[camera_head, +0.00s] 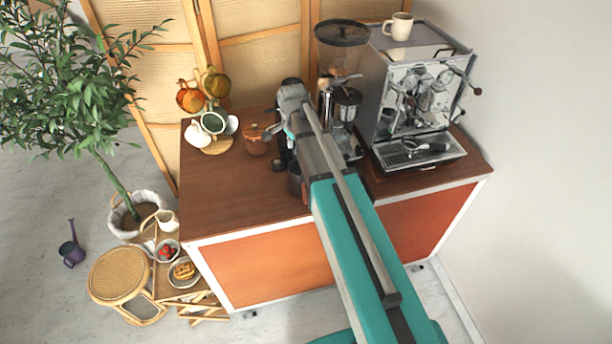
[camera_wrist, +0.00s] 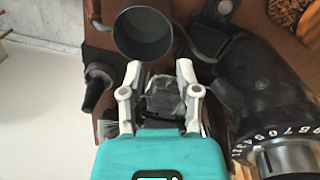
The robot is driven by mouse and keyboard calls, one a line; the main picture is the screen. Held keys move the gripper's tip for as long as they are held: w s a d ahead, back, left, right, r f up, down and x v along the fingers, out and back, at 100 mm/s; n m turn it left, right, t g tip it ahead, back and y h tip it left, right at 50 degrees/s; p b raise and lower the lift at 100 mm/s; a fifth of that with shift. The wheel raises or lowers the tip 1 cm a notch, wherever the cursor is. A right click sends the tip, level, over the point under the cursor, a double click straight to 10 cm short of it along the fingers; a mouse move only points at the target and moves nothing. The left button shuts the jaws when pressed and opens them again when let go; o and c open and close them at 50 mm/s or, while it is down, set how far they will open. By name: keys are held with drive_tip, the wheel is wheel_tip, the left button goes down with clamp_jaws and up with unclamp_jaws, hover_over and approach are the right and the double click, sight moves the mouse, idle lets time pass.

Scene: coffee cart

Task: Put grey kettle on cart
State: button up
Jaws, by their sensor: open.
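The cart (camera_head: 215,195) has a brown wooden top and orange panels. In the wrist view a dark grey, open-topped vessel (camera_wrist: 143,35) shows just beyond the fingertips. It may be the grey kettle; no spout is clear. A dark vessel (camera_head: 295,185) is partly hidden by my arm near the cart's front edge in the head view; I cannot tell if it is the same one. My gripper (camera_wrist: 159,68) is open, with a dark, shiny thing showing between or below its fingers. My arm hides much of the gripper in the head view.
A coffee grinder (camera_head: 342,35) and espresso machine (camera_head: 372,90) stand on the right of the cart. A mug tree (camera_head: 217,146) and brown pot (camera_head: 256,140) stand left. The cart's left front is clear.

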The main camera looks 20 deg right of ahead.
drive_tip(key=s+n, duration=1.3)
drive_tip(key=s, duration=0.5)
drive_tip(key=shift+d+n, duration=0.3)
drive_tip(key=shift+n, duration=0.1)
wheel_tip(320, 180, down, 6)
drive_tip(key=b, duration=0.6)
